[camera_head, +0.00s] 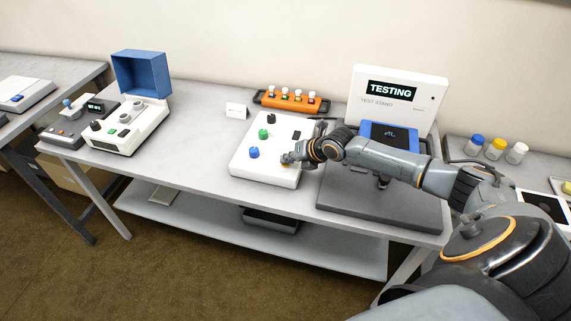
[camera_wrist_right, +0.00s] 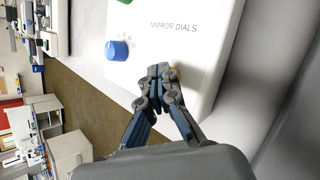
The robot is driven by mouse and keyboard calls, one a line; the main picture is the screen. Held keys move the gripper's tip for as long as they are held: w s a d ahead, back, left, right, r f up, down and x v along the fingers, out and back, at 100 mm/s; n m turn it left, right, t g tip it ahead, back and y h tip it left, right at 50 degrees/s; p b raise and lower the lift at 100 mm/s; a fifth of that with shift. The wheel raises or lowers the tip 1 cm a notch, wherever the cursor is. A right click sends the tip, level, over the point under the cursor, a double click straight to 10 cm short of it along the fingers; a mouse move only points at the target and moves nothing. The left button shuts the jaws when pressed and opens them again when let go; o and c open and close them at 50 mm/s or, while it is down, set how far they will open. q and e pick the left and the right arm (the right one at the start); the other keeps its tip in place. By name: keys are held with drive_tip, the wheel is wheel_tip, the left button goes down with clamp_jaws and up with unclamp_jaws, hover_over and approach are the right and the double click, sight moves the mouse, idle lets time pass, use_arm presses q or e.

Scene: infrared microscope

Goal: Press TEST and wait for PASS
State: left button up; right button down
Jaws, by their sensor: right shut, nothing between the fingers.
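The white test stand (camera_head: 354,108) stands at the back right of the table. Its dark screen (camera_head: 390,90) reads "TESTING" in light letters. A blue-framed device (camera_head: 395,135) sits at its front, partly behind my arm. My right gripper (camera_head: 287,158) is shut and empty at the right front of the white dial box (camera_head: 245,170). No TEST label is readable. My left gripper is out of view.
The dial box has a blue dial (camera_head: 253,152), a green dial (camera_head: 263,133) and a black dial (camera_head: 271,118). An orange rack (camera_head: 290,104) stands behind it. A white instrument with a blue open lid (camera_head: 140,75) is at left. The table between them is clear.

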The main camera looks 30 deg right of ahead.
sight(288, 166)
idle(0.4)
drive_tip(key=shift+r+p, duration=0.45)
drive_tip(key=shift+r, duration=0.25)
wheel_tip(288, 166, up, 5)
drive_tip(key=p, duration=0.3)
idle(0.8)
